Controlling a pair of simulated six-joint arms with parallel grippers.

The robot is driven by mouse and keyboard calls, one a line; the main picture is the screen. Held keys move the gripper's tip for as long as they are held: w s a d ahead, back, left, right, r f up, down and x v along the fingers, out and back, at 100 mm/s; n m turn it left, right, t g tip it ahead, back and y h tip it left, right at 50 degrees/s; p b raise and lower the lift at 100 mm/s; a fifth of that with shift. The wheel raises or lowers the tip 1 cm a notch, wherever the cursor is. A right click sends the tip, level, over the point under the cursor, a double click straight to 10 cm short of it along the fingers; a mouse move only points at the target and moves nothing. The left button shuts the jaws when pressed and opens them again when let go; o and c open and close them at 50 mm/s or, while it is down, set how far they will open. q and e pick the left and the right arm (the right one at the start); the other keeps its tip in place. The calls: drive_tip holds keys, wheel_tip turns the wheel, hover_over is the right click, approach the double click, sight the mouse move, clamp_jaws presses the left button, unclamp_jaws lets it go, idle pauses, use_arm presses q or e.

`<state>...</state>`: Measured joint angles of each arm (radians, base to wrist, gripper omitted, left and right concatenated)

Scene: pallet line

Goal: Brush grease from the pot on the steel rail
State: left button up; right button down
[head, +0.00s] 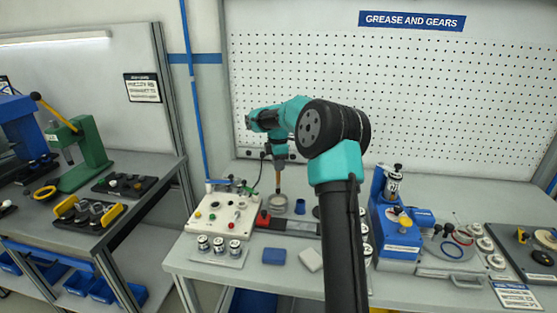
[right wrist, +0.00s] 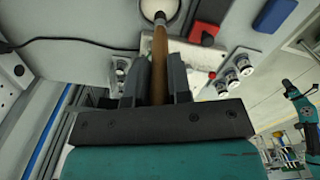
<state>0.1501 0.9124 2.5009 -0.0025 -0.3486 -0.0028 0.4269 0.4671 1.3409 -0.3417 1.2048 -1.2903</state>
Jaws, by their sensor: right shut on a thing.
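My right gripper (head: 278,160) is shut on the brush (head: 278,182), which has a brown wooden handle and points down. In the right wrist view the handle (right wrist: 160,65) stands between the fingers. The brush's lower end is at the round grease pot (head: 278,204); the pot's pale opening also shows at the top of the right wrist view (right wrist: 160,8). I cannot tell whether the bristles touch the grease. A long grey strip (head: 298,228), perhaps the steel rail, lies in front of the pot beside a red block (head: 262,218). My left gripper (right wrist: 289,90) shows small and unclear.
A white control box (head: 222,215) with buttons stands left of the pot. Several small jars (head: 219,245), a blue block (head: 273,256) and a white block (head: 311,260) lie in front. A blue press (head: 396,225) stands to the right. My forearm hides part of the table.

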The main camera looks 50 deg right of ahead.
sight(278, 181)
drive_tip(key=shift+f, duration=2.2)
idle(0.5)
drive_tip(key=shift+r, duration=0.1)
drive_tip(key=shift+r, duration=3.45)
